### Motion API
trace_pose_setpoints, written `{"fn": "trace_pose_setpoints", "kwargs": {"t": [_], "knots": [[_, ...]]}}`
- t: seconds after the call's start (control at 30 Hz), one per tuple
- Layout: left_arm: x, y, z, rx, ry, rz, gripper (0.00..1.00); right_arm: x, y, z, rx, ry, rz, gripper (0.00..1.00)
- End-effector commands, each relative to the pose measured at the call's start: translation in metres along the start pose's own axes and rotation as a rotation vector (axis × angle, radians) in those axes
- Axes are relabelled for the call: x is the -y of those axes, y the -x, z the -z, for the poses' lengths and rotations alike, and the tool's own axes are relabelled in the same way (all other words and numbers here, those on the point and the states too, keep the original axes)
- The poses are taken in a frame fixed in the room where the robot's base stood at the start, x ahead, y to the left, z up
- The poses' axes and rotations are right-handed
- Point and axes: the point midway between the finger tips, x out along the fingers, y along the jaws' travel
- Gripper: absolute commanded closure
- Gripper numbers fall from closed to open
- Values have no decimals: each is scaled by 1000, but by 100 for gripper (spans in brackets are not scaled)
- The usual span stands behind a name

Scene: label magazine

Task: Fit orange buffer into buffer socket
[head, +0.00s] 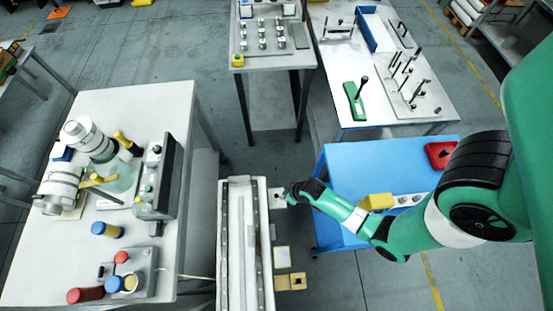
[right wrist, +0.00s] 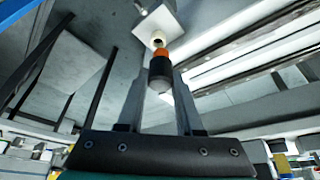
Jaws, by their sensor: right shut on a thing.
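My right gripper (head: 286,193) is at the right side of the long white rail unit (head: 223,240), over a small pale plate (head: 278,203). In the right wrist view its fingers are shut on the orange buffer (right wrist: 161,72), a dark cylinder with an orange end. The orange end points away from the gripper. Just beyond it is a cream ring with a dark hole, apparently the buffer socket (right wrist: 158,39), on the pale plate. The orange end is close to the ring; I cannot tell whether they touch. The buffer cannot be made out in the head view. My left gripper is not in view.
A blue table (head: 345,165) stands right of the rail unit, with a yellow block (head: 376,201) and red part (head: 440,154). The white table (head: 120,100) at left carries blue (head: 107,229) and red (head: 85,295) cylinders and devices. Small plates (head: 282,257) sit below my gripper.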

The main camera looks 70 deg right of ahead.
Motion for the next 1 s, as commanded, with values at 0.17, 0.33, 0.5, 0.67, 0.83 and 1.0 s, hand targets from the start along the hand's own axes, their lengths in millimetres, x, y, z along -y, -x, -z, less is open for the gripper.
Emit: {"fn": "trace_pose_setpoints", "kwargs": {"t": [0.17,0.33,0.5,0.67,0.83,1.0], "knots": [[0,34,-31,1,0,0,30,-3,-57,14,-1,-1,0,100],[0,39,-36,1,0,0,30,-4,-69,22,0,-1,1,100],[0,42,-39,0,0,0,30,-5,-74,24,0,0,0,100],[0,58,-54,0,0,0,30,-5,-102,17,2,0,1,100],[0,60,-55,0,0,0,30,-5,-108,15,0,0,1,100],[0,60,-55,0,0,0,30,-5,-108,15,0,0,0,100]]}}
